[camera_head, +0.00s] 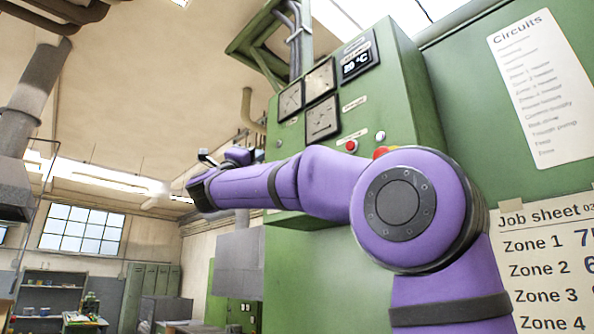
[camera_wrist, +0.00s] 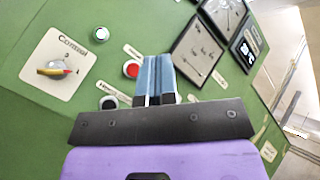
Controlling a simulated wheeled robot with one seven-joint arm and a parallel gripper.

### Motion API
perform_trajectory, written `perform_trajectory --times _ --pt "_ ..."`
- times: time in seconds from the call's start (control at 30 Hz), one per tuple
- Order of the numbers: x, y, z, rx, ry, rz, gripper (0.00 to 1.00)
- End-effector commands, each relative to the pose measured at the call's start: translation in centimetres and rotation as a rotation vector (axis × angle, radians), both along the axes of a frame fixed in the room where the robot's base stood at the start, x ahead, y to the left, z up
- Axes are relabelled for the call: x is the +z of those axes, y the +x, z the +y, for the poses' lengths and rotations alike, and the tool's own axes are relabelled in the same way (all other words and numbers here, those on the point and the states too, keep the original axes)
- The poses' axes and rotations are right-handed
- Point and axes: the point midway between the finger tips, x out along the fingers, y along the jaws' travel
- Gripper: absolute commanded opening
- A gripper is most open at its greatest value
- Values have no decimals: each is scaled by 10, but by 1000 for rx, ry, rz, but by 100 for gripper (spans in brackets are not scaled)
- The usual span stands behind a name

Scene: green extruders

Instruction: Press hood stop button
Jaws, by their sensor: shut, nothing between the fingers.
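A red round button (camera_wrist: 132,69) with a pale rim sits on the green panel in the wrist view, just left of my gripper's fingers. A small label beside it is too blurred to read. The red button also shows in the head view (camera_head: 351,146), below the gauges. My gripper (camera_wrist: 155,62) is shut and empty, its two blue-grey fingers side by side, pointing at the panel. I cannot tell how far the tips are from its surface. A dark round control (camera_wrist: 108,102) lies lower left, partly hidden by the gripper body; its label is hard to read.
A pale button (camera_wrist: 101,34) and a selector knob on a pale plate (camera_wrist: 57,84) are left of the fingers. Dial gauges (camera_wrist: 202,48) and a temperature display (camera_wrist: 247,46) are to the right. My arm crosses the green cabinet (camera_head: 405,95) in the head view.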

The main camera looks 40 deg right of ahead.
Motion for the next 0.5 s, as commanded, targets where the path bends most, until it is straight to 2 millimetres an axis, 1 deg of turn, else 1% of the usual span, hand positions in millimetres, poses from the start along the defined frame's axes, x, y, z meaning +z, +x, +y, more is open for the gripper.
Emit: perform_trajectory --times 0.17,0.27,0.37,0.5 --pt "0 0 -1 0 -1 1 0" --pt "0 0 -4 0 -2 1 0" --pt "0 0 -12 -1 -1 0 0" --pt "0 0 -29 -3 -2 1 0"
